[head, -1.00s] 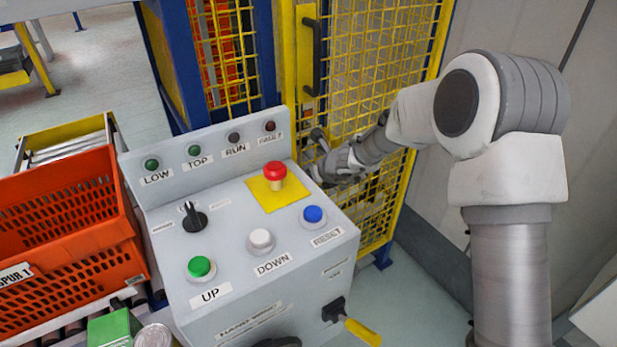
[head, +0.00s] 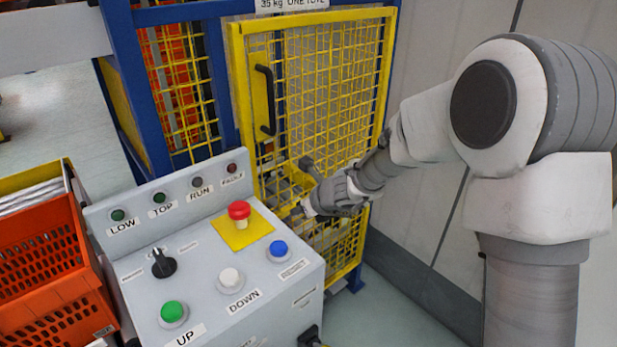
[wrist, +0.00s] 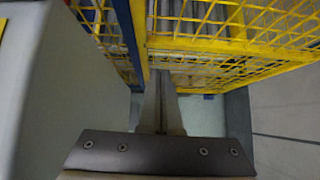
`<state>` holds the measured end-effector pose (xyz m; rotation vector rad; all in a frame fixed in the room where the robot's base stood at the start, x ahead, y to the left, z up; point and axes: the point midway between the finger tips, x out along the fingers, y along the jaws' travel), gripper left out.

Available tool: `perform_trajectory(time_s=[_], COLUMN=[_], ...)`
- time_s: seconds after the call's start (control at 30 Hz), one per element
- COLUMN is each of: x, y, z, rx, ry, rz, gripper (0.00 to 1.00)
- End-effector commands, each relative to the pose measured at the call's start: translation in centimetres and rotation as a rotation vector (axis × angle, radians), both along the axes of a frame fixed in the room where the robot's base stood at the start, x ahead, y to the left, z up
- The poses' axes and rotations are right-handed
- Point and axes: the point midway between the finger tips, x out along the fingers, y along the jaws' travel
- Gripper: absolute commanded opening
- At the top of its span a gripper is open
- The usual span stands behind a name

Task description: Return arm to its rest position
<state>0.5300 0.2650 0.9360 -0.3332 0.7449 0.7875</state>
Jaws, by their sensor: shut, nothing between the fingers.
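My gripper (head: 306,207) is in the head view to the right of the control box (head: 215,295), in front of the yellow mesh gate. My arm reaches to it from the right side of the picture. In the wrist view my gripper (wrist: 161,128) points toward the floor, its fingers together and empty. It appears apart from the box and the gate, though the gap to the gate is hard to judge.
The yellow mesh gate (head: 330,85) with a black handle (head: 266,100) stands behind my gripper. The box carries a red mushroom button (head: 239,211) and green, white and blue buttons. Orange totes (head: 45,235) are at left. A grey wall (head: 440,130) is at right.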

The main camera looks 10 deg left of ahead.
Motion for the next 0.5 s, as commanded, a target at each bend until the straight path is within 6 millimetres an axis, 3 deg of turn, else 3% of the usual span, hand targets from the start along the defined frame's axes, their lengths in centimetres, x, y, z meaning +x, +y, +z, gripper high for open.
perform_trajectory(time_s=[0.17,0.37,0.5], x=[-0.3,-2.7,-5.9], y=[-0.4,-2.4,-4.7], z=[1.8,8.8,13.5], rx=[-0.026,-0.184,-0.351], ry=[-0.049,-0.279,-0.454], rz=[0.054,0.337,0.587], gripper=[0.00,0.00,0.00])
